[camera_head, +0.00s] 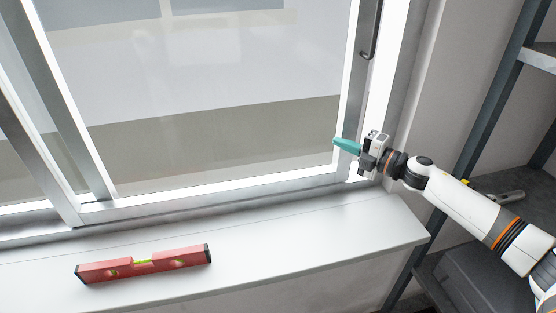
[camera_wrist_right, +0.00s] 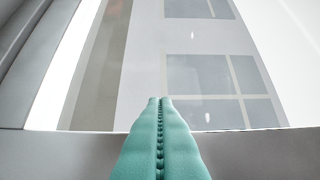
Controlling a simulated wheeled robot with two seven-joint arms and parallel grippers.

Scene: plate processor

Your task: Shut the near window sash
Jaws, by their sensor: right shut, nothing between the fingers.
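The near window sash (camera_head: 356,90) is a pale metal frame around a large glass pane. Its right upright carries a dark handle (camera_head: 370,45) near the top of the head view. A narrow bright strip (camera_head: 383,90) shows between this upright and the wall-side frame. My right gripper (camera_head: 336,141) has teal fingers, shut and empty, pointing left across the lower part of the right upright. I cannot tell whether they touch it. In the right wrist view the closed fingers (camera_wrist_right: 160,99) point over a grey frame bar toward the glass. My left gripper is not in view.
A red spirit level (camera_head: 145,264) lies on the white sill (camera_head: 300,240) at the left. The sill's right part is clear. A dark shelving rack (camera_head: 490,110) stands at the right, behind my arm. Other frame uprights (camera_head: 60,110) cross at the left.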

